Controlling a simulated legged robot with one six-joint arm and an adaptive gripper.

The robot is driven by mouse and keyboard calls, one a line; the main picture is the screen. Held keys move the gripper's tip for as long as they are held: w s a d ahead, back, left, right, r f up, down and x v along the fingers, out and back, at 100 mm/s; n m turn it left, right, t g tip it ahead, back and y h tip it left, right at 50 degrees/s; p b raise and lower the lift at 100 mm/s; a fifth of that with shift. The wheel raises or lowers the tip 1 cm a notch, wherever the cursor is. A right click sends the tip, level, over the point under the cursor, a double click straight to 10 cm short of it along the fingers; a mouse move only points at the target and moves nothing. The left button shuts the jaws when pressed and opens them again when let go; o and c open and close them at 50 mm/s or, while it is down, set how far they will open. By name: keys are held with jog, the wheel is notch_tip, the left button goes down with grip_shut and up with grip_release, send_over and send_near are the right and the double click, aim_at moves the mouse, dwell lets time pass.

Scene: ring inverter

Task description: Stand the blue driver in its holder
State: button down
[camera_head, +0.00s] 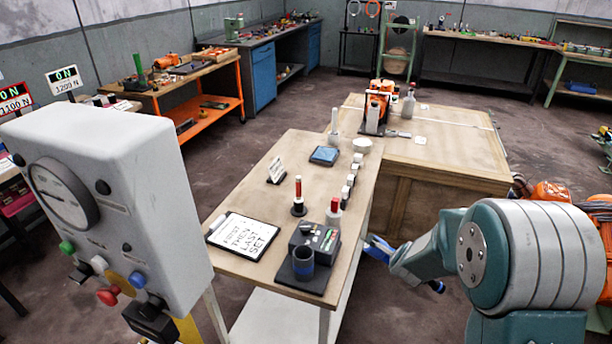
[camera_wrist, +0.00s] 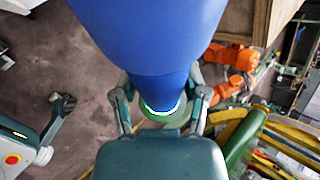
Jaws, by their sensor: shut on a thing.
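The blue driver (camera_wrist: 150,35) fills the top middle of the wrist view, large and close to the camera. My gripper (camera_wrist: 162,102) is shut around its narrower end, with a finger on each side and a pale green-white ring between them. In the head view the blue driver (camera_head: 379,248) shows small and tilted beside the table's right edge, held clear of the table. A dark blue-grey cup (camera_head: 303,264), which looks like the holder, stands upright on a dark base at the table's near right corner. I cannot see inside it clearly.
A dark box with small pens (camera_head: 312,238) stands just behind the cup. A red-handled tool (camera_head: 298,190) stands upright in a round base, and a clipboard (camera_head: 243,236) lies to the left. A grey control box (camera_head: 120,205) stands at the left. Floor shows right of the table.

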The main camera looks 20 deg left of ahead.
jog(key=a+r+m, duration=0.1)
jog(key=a+r, duration=0.1)
jog(key=a+r+m, duration=0.1)
jog(key=a+r, duration=0.1)
jog(key=w+a+r+m, duration=0.1)
jog(key=a+r+m, duration=0.1)
jog(key=a+r, duration=0.1)
jog(key=shift+t+y, duration=0.4)
jog(key=s+a+r+m+t, duration=0.2)
jog(key=s+a+r+m, duration=0.1)
jog(key=a+r, duration=0.5)
jog(key=s+a+r+m+t+y, duration=0.1)
jog(key=s+a+r+m+t, duration=0.1)
jog(key=a+r, duration=0.7)
notch_tip(320, 180, up, 3)
jog(key=s+m, duration=0.1)
jog(key=m, duration=0.1)
jog(key=shift+s+a+m, duration=0.15)
jog(key=shift+s+m, duration=0.25)
notch_tip(320, 180, down, 17)
jog(key=shift+r, duration=0.2)
jog(key=shift+a+f, duration=0.1)
